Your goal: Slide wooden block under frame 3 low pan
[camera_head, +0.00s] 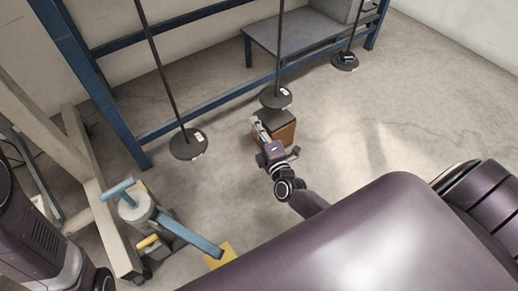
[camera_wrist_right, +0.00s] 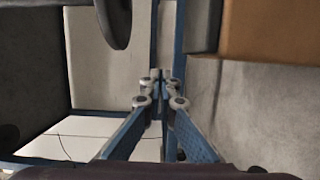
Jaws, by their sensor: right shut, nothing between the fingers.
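A brown wooden block (camera_head: 287,133) stands just in front of the middle hanging pan (camera_head: 275,97), partly hidden by my right gripper. My right gripper (camera_head: 258,124) is shut and empty at the block's left side. In the right wrist view the shut fingertips (camera_wrist_right: 161,88) have nothing between them. The block (camera_wrist_right: 270,30) shows at the upper right there, and a dark round pan edge (camera_wrist_right: 116,22) at the upper left. I cannot tell whether the fingers touch the block. Two other dark pans hang at left (camera_head: 188,143) and right (camera_head: 345,60). The pans' labels are too small to read.
A blue metal frame (camera_head: 190,110) runs behind the pans, with a grey bench (camera_head: 290,38) at the back. A grey device with light blue handles (camera_head: 140,212) stands at lower left, near a yellow patch (camera_head: 222,255). The floor to the right is clear.

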